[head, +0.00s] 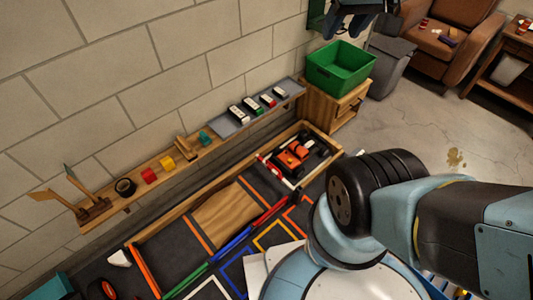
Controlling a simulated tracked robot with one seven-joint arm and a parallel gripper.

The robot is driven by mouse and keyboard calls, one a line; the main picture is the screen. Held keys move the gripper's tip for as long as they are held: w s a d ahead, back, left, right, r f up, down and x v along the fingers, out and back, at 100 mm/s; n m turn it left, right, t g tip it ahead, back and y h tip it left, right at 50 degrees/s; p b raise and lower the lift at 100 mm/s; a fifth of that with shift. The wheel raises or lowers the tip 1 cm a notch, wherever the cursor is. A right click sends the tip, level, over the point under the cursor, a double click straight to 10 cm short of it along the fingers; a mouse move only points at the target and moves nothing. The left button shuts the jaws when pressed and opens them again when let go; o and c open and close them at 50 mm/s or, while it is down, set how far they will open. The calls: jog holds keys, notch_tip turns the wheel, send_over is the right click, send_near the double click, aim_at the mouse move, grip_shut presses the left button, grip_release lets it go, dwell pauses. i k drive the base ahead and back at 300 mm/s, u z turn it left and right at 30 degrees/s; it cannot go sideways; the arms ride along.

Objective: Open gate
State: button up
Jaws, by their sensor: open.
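An orange and black toy racecar (295,157) sits in a wooden-walled bay at the far end of the track. A red and white piece (268,168) lies along the bay's near left side; it may be the gate, but I cannot tell for sure. A red bar (268,214) and a blue bar (232,245) run along the track edge nearer to me. My gripper (345,28) shows only partly at the top edge, dark and open, far above the track. Nothing shows between its fingers, and it is apart from the car.
A green bin (340,66) stands on a wooden cabinet (330,106) behind the bay. A wall shelf (135,183) holds small blocks and a tape roll; a grey shelf (248,118) holds several small items. A wooden ramp (226,216) lies on the track. My arm covers the lower right.

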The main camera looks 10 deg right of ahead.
aim_at(271, 168)
jog(key=u, duration=1.2)
jog(key=k, duration=0.7)
jog(key=z, duration=0.95)
jog(key=i, duration=1)
